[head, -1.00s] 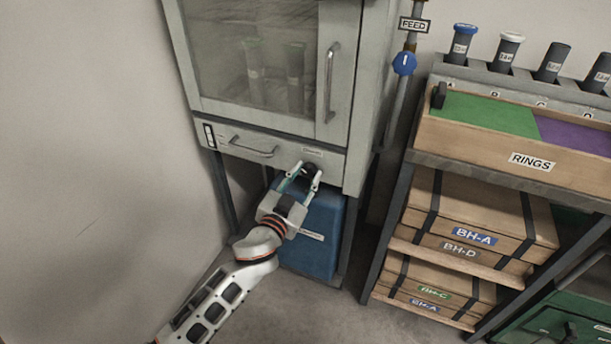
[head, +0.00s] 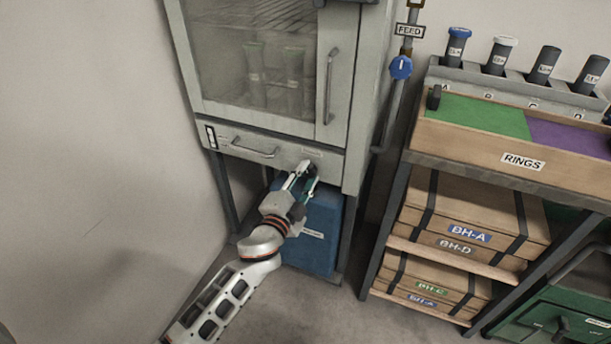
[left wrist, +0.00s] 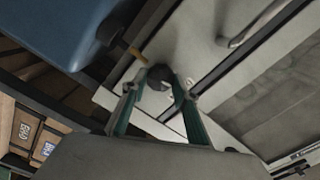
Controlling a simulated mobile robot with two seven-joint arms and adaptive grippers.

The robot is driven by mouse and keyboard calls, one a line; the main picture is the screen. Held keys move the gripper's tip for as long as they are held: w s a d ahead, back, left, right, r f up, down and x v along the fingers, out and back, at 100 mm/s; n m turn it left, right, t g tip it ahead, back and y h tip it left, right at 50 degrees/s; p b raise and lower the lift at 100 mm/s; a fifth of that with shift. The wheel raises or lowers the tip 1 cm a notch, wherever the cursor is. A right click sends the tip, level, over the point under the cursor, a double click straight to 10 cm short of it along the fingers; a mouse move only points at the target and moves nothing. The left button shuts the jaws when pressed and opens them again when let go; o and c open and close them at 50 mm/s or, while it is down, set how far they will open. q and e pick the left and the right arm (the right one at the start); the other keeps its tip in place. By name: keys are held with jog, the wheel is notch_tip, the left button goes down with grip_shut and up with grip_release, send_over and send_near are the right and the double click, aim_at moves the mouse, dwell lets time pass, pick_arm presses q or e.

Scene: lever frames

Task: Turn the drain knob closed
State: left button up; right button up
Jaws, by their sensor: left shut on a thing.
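The drain knob (left wrist: 158,77) is a small dark round knob on the lower right front of the grey cabinet, under a small label. In the head view the knob (head: 311,169) is partly hidden by my fingers. My left gripper (head: 303,174) reaches up to it from below left. In the left wrist view the gripper (left wrist: 160,86) has one finger on each side of the knob, shut on it. The knob's turn angle cannot be read. My right gripper is in neither view.
The grey cabinet (head: 225,130) has a glass door and a drawer handle (head: 255,149). A blue container (head: 322,235) stands below the knob. A feed pipe with a blue valve (head: 400,67) runs along the right side. A shelf with wooden boxes (head: 480,205) stands farther right.

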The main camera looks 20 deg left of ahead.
pick_arm(q)
jog(key=shift+m, duration=1.3)
jog(key=o, duration=1.1)
jog(key=s, duration=1.2)
jog(key=shift+a, duration=0.2)
